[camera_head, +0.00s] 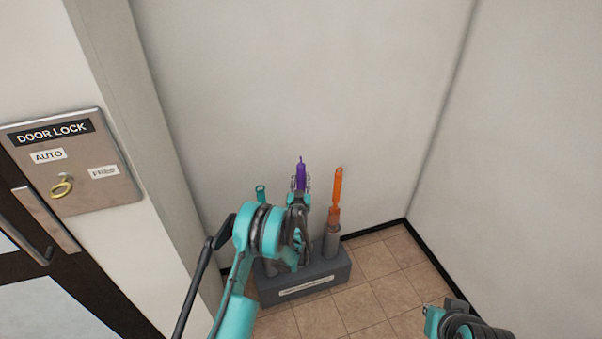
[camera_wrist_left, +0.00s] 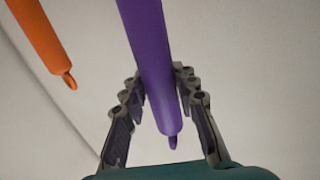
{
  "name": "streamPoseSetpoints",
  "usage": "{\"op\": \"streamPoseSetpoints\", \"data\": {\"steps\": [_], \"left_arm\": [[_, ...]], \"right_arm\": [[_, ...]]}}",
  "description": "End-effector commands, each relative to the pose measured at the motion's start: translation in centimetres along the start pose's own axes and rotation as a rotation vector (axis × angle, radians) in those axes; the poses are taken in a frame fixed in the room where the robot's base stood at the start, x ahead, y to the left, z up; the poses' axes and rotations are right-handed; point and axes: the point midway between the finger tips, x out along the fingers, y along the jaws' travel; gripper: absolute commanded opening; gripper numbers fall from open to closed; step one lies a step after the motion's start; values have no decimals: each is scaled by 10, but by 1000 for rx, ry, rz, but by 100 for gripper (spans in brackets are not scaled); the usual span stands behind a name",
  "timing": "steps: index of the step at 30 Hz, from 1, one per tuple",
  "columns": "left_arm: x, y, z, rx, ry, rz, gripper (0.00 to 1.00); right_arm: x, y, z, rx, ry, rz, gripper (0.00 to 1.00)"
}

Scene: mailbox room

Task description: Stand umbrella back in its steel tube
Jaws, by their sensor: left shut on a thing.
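A purple umbrella (camera_head: 301,172) stands about upright in the head view above the middle of a grey umbrella stand. My left gripper (camera_head: 301,186) is shut on the umbrella near its upper end. In the left wrist view the purple umbrella (camera_wrist_left: 152,62) passes between the fingers of my left gripper (camera_wrist_left: 161,92). The umbrella's lower part is hidden behind my arm, so I cannot tell whether it is in a tube. The stand (camera_head: 338,278) has a steel tube (camera_head: 331,243) at its right. Part of my right arm shows at the bottom right; its jaws are unclear.
An orange umbrella (camera_head: 337,190) stands in the right tube, close beside my gripper. A teal umbrella handle (camera_head: 261,190) shows at the left of the stand. Walls rise behind and to the right. A door lock panel (camera_head: 72,165) is at the left. Tiled floor (camera_head: 378,262) lies free right of the stand.

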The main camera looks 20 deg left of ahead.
Motion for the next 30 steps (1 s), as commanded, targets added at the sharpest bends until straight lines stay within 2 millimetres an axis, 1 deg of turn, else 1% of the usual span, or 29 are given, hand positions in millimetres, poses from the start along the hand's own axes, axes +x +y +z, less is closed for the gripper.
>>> {"op": "streamPoseSetpoints", "data": {"steps": [3, 9, 15, 21, 29, 30], "left_arm": [[0, 0, 15, 0, 0, 0, 0], [0, 0, 37, 0, 0, 0, 0], [0, 0, 52, 0, 0, 0, 0], [0, 0, 58, 0, 0, 0, 0], [0, 0, 58, 0, 0, 0, 0], [0, 0, 58, 0, 0, 0, 39]], "right_arm": [[0, 0, 0, 0, 0, 0, 0], [0, 0, 0, 0, 0, 0, 0], [0, 0, 0, 0, 0, 0, 0], [0, 0, 0, 0, 0, 0, 0], [0, 0, 0, 0, 0, 0, 0], [0, 0, 0, 0, 0, 0, 0]]}}
